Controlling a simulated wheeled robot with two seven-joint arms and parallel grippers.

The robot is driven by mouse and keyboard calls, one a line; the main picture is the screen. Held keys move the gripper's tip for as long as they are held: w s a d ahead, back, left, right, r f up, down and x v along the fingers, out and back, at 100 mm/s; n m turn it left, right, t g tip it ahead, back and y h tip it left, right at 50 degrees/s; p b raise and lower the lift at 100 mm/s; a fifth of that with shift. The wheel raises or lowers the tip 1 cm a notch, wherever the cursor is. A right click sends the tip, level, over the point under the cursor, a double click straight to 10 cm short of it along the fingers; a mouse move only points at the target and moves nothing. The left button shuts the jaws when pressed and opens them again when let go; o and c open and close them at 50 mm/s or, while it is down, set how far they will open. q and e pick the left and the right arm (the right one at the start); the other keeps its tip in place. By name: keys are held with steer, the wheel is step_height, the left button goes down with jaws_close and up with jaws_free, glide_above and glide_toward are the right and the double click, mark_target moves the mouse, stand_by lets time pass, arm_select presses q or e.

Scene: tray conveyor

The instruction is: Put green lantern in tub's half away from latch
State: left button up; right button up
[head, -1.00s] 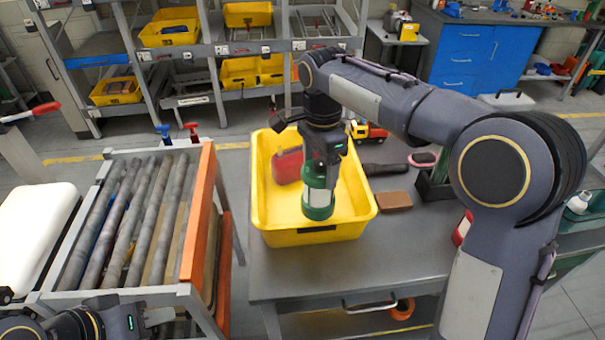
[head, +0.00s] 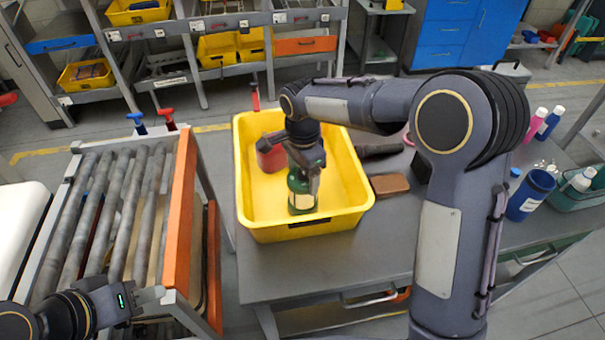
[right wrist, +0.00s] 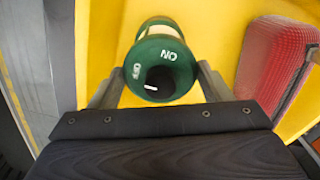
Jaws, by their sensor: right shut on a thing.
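The green lantern (head: 301,201), with a pale middle band, is upright inside the yellow tub (head: 350,216), in its near part. My right gripper (head: 304,172) points down from above and is shut on it. In the right wrist view the lantern's green end (right wrist: 160,62), marked ON and OFF, sits between the two fingers. I cannot tell whether its base touches the tub floor. A dark patch (head: 309,223) shows on the tub's near wall; I cannot tell if it is the latch. My left gripper (head: 150,301) is over the rollers' near end, its jaw opening unclear.
A red ribbed object (head: 270,157) lies in the tub's far left part, and shows in the right wrist view (right wrist: 275,62). A brown block (head: 389,185) lies right of the tub. The roller conveyor (head: 110,205) with its orange rail stands left. The table's front is clear.

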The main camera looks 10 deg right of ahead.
steer(key=shift+f, duration=0.6)
steer(key=o, duration=1.5)
steer(key=shift+o, duration=0.2)
step_height(320, 180, up, 11)
steer(key=shift+b, duration=0.3)
steer(key=shift+s+d+r, duration=0.1)
steer(key=shift+r, duration=0.55)
